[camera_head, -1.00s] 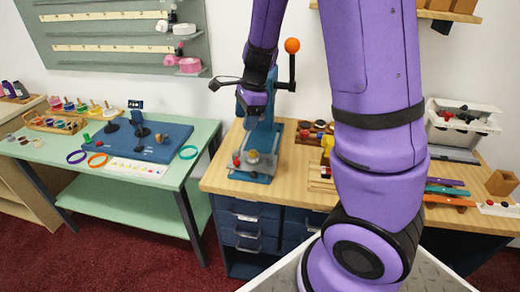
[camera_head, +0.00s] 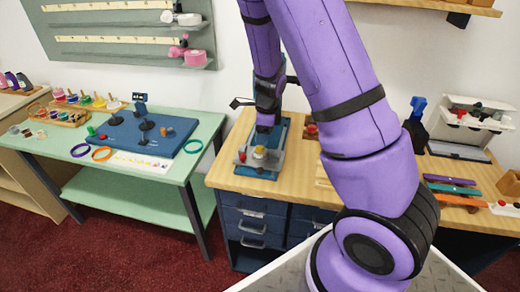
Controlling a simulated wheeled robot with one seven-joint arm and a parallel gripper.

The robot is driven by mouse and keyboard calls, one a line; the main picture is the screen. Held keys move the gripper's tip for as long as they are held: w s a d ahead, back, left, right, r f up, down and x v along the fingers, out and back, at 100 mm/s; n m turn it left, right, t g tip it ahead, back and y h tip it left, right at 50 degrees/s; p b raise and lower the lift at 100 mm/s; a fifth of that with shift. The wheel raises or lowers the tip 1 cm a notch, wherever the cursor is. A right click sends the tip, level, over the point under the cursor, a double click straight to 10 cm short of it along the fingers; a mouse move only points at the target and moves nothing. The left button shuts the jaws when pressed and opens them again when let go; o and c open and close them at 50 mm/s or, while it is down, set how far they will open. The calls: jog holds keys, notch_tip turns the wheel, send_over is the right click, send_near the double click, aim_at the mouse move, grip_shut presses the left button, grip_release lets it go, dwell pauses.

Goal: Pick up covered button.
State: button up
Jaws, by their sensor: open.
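A blue button press (camera_head: 288,150) stands at the left end of the wooden bench. On its base is a small round piece with a pale yellow top (camera_head: 259,152), seated on a grey metal holder. It may be the covered button, but it is too small to be sure. A red knob (camera_head: 241,156) is beside it on the left. My gripper (camera_head: 266,127) points down just above and behind the yellow-topped piece, open and apparently apart from it. Its fingertips are small and partly lost against the blue press. My arm hides the press's upper part and its lever.
My arm covers the bench's middle. To the right are a blue tool (camera_head: 416,122), a white bin (camera_head: 468,125) and colored strips (camera_head: 452,188). The green table (camera_head: 205,130) at left holds a blue board (camera_head: 150,133) and rings.

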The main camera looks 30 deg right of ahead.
aim_at(260, 148)
jog(key=f, duration=0.5)
jog(key=shift+w+a+f, duration=0.1)
jog(key=shift+w+a, duration=0.05)
jog(key=shift+a, duration=0.1)
grip_shut()
jog(key=shift+a, duration=0.15)
dwell(1.0)
